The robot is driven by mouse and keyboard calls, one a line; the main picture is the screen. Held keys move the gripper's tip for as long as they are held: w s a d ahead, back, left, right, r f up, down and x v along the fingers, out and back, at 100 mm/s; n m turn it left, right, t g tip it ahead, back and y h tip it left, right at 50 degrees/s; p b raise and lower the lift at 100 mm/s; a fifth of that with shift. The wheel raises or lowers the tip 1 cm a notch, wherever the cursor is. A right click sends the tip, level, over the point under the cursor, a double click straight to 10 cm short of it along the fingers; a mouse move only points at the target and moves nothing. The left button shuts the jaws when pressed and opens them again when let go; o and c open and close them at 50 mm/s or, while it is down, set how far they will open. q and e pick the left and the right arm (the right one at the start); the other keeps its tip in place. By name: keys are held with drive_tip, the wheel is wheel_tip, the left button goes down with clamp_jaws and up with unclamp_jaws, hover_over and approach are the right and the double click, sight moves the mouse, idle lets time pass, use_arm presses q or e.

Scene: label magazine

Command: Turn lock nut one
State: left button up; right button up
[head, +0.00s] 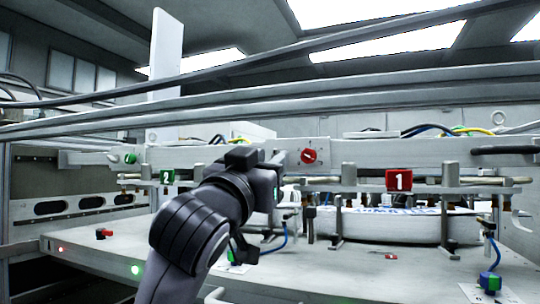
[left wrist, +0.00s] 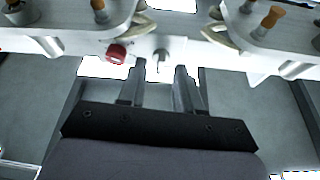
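In the left wrist view, my left gripper (left wrist: 159,80) has its two grey fingers apart, with a clear gap between them. A small metal nut or stud (left wrist: 160,58) on the pale rail (left wrist: 190,45) lies just beyond the fingertips, in line with the gap; the fingers do not appear shut on it. I cannot tell for sure that it is lock nut one. A red knob (left wrist: 117,53) sits left of it. In the head view, my left arm hides the gripper's fingertips and the nut. The red "1" plate (head: 399,180) is to the right. My right gripper is not in view.
A green "2" plate (head: 167,177) and a red dial (head: 309,156) are on the rail assembly. A white labelled roll or drum (head: 395,224) lies below it. Blue cables and blocks (head: 489,281) stand on the pale table (head: 110,250). Bars cross the view above.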

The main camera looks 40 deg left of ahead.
use_arm(q)
drive_tip(key=shift+w+a+r, duration=0.1)
drive_tip(key=shift+w+r, duration=0.1)
drive_tip(key=shift+w, duration=0.3)
clamp_jaws()
drive_tip(key=shift+n+y, duration=0.6)
drive_tip(key=shift+n, duration=0.5)
unclamp_jaws()
